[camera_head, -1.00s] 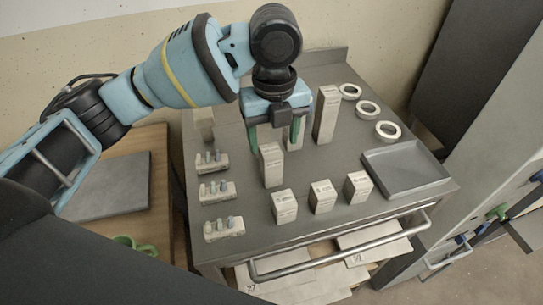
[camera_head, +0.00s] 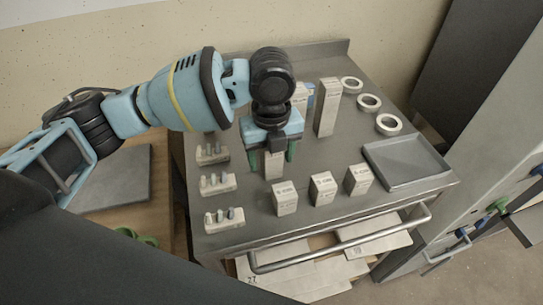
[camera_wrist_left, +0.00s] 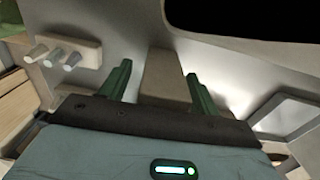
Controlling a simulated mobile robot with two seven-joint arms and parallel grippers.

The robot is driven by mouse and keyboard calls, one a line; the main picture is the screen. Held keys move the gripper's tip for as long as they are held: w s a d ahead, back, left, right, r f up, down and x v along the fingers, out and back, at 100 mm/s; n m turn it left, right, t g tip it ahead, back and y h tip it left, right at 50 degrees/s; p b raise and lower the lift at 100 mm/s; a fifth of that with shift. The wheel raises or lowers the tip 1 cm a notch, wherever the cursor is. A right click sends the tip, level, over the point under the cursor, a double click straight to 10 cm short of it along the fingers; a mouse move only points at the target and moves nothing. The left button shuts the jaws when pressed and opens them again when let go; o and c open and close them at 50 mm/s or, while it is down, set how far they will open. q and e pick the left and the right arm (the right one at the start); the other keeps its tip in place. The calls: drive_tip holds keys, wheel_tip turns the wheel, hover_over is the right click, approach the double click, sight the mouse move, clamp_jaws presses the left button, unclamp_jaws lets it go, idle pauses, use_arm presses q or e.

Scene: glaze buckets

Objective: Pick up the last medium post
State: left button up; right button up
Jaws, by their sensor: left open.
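A pale medium post (camera_head: 274,170) stands upright on the grey metal cart top (camera_head: 240,235), partly hidden behind my left gripper. My left gripper (camera_head: 272,160) is open, with its green fingers on either side of this post. In the left wrist view, the post (camera_wrist_left: 165,78) shows between the two fingertips (camera_wrist_left: 158,82), with gaps visible on both sides. A tall post (camera_head: 327,108) stands behind and to the right, and another post (camera_head: 301,96) is partly hidden by my wrist. My right gripper is out of view.
Three short blocks (camera_head: 322,189) stand along the front. Three small racks with pegs (camera_head: 222,218) line the left side. Several pale rings (camera_head: 389,124) and an empty grey tray (camera_head: 405,165) are at the right. A handle bar (camera_head: 340,245) runs along the front.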

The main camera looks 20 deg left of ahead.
use_arm(q)
drive_tip(key=c, duration=1.3)
drive_tip(key=shift+r, duration=0.2)
wheel_tip(320, 180, up, 9)
drive_tip(key=shift+r+p, duration=0.2)
drive_tip(key=shift+p, duration=0.15)
drive_tip(key=shift+r, duration=0.1)
